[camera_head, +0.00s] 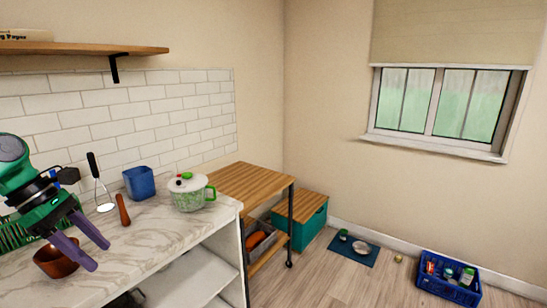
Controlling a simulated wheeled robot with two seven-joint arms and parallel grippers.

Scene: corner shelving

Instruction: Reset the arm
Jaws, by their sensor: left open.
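My left arm comes in from the left edge in the head view. Its gripper (98,255) has two purple fingers spread apart, pointing down and to the right over the marble counter (135,245). Nothing shows between the fingers. A copper-brown bowl (48,265) is just behind and below the fingers, partly covered by them; I cannot tell whether they touch it. My right gripper is not in view.
On the counter are a green rack (12,236), a utensil with a black handle (93,168), a brown handle-like object (123,210), a blue container (139,182) and a lidded green pot (187,197). A wooden cart (250,180) and blue crate (440,287) stand beyond.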

